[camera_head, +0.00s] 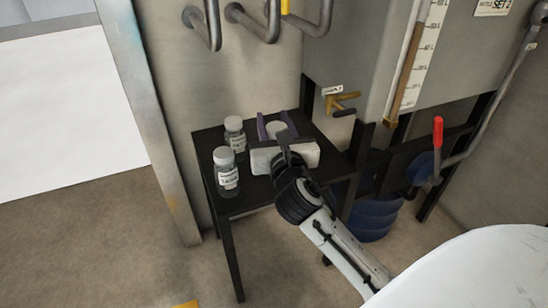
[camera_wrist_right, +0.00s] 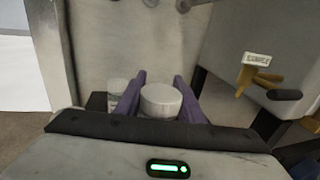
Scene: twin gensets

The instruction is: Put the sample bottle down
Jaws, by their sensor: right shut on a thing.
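My right gripper (camera_head: 273,121) is over the small dark table (camera_head: 250,200), its two purple fingers on either side of a pale round cap, the top of the sample bottle (camera_head: 276,129). In the right wrist view the cap (camera_wrist_right: 161,101) sits between the fingers (camera_wrist_right: 160,80), shut on the bottle. The bottle's body is hidden behind my gripper, so I cannot tell whether its base touches the table. My left gripper is not in view.
Two labelled bottles with grey caps, one nearer (camera_head: 227,178) and one farther (camera_head: 235,138), stand on the table's left side. A brass tap (camera_head: 342,100) on the grey tank is to the right. A blue drum (camera_head: 372,218) and a red-handled lever (camera_head: 438,135) are farther right.

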